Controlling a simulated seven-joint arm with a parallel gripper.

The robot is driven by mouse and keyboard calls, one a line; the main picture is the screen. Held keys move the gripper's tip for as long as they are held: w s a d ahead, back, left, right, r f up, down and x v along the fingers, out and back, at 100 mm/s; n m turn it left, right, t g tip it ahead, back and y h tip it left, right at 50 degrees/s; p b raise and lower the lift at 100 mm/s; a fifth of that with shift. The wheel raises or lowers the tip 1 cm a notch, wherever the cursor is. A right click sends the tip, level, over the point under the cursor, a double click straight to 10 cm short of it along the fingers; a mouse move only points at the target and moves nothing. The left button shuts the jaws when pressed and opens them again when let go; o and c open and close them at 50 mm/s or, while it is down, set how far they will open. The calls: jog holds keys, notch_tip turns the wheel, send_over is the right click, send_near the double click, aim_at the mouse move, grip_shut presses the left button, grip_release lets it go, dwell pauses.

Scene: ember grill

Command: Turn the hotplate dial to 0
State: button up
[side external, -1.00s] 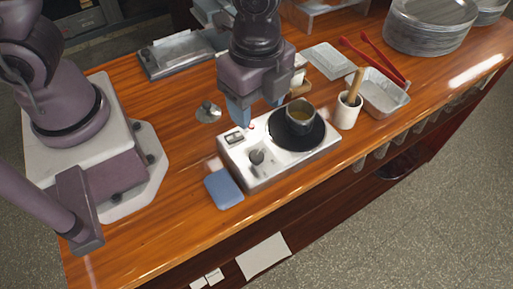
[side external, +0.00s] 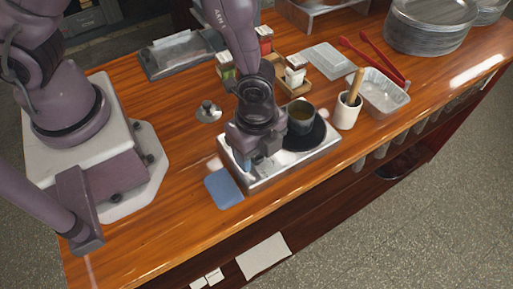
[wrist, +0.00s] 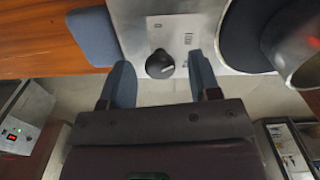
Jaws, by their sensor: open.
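The hotplate (side external: 232,158) is a pale metal box on the wooden counter, with a round black plate (side external: 318,137) on its right part. A dark pot (side external: 301,115) stands on that plate. In the wrist view the black dial (wrist: 160,64) sits on the hotplate's panel (wrist: 150,22), with a light mark on its face. My gripper (wrist: 164,78) is open, with one blue finger to each side of the dial and apart from it. In the side view my gripper (side external: 259,165) is over the hotplate's left part and hides the dial.
A blue sponge (side external: 223,188) lies just left of the hotplate. A white cup with a wooden handle (side external: 347,109) stands to its right. A foil tray (side external: 381,92), red tongs (side external: 366,52) and stacked plates (side external: 430,28) lie farther right. The counter front-left is clear.

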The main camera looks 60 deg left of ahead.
jog(key=c, duration=0.9)
jog(key=n, duration=0.5)
jog(key=shift+n, duration=0.3)
jog(key=n, duration=0.6)
jog(key=shift+n, duration=0.3)
jog(key=o, duration=0.9)
